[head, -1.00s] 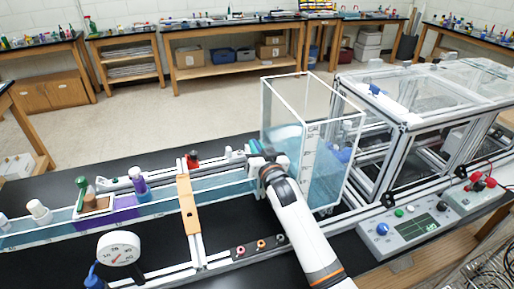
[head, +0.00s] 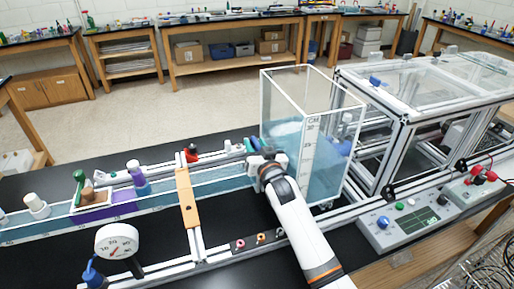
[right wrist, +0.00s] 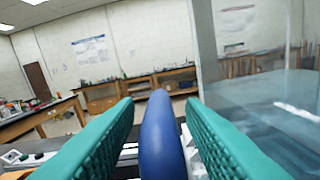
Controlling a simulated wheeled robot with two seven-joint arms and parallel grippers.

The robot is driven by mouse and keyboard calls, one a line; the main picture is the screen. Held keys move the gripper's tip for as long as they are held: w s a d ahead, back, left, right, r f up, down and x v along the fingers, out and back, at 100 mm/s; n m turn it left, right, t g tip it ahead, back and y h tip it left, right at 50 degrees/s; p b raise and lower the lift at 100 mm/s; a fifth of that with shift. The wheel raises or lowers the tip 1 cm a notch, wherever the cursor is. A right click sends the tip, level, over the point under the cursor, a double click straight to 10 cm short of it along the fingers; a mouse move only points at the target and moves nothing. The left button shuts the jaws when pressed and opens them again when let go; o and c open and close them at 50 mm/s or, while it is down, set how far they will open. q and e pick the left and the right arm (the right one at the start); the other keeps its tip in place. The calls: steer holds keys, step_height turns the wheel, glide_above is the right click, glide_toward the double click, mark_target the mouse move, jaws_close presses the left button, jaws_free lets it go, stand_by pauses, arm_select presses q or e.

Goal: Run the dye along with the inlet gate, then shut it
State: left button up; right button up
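The clear tank (head: 325,165) holds blue water at the right end of a long clear channel (head: 225,180). A purple patch of dye (head: 122,208) lies in the channel water left of the orange crosspiece. My right gripper (head: 252,147) is at the channel's tank end. In the right wrist view its green pads (right wrist: 160,130) stand either side of an upright blue rounded handle (right wrist: 160,135), which seems to be the inlet gate's. Strips of background show between handle and pads, so the gripper looks open around it. In the head view the handle is hidden. My left gripper is out of view.
An orange crosspiece (head: 187,198) spans the channel. A round dial gauge (head: 117,241) stands at the front left. A control panel (head: 405,222) with knobs and a display sits at the right, below a framed clear enclosure (head: 430,110). Several bottles stand along the channel's left part.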

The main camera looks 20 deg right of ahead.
steer(key=s+b, duration=0.2)
steer(key=s, duration=1)
steer(key=shift+d, duration=0.25)
steer(key=shift+f, duration=0.1)
